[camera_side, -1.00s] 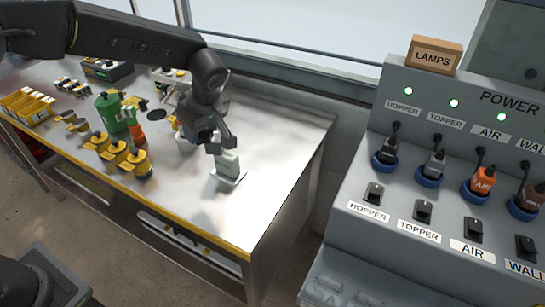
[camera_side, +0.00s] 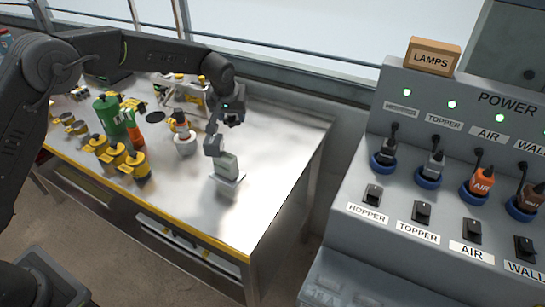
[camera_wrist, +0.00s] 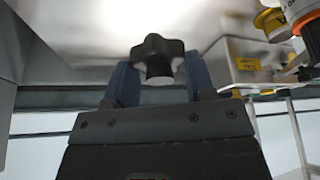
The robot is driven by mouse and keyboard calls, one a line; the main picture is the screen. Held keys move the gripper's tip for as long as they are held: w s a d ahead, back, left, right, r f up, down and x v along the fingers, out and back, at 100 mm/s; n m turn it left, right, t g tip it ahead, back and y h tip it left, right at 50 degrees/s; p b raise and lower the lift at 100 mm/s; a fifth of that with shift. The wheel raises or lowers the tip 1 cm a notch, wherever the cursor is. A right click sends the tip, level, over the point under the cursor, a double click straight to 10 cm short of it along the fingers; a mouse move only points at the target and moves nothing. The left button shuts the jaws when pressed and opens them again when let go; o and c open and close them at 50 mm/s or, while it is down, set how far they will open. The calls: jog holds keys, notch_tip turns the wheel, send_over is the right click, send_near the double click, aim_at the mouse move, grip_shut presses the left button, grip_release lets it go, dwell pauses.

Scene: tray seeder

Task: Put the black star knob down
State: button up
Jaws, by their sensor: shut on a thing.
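The black star knob (camera_wrist: 158,55) shows at the top middle of the wrist view, with its lobes toward the top and its narrower stem below. My gripper (camera_wrist: 158,76) has one blue finger on each side of it and is shut on it. The bright metal bench top (camera_wrist: 95,22) lies behind the knob in that view; I cannot tell how far the knob is from it. In the side view my wrist is over the back right half of the bench (camera_side: 278,140), and the knob cannot be made out there.
A pale block on a white base (camera_side: 228,172) stands below my wrist. A white bottle with an orange top (camera_side: 184,140) is left of it. A green container (camera_side: 108,115) and yellow-topped jars (camera_side: 136,165) stand farther left. The bench's right side is clear.

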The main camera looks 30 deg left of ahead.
send_over(273, 155)
jog(key=s, duration=0.2)
jog(key=f, duration=0.7)
jog(key=shift+w+d, duration=0.2)
jog(key=shift+w, duration=0.05)
jog(key=shift+d+f, duration=0.1)
jog(key=shift+f, duration=1.9)
jog(key=shift+f, duration=0.15)
jog(key=o, duration=0.9)
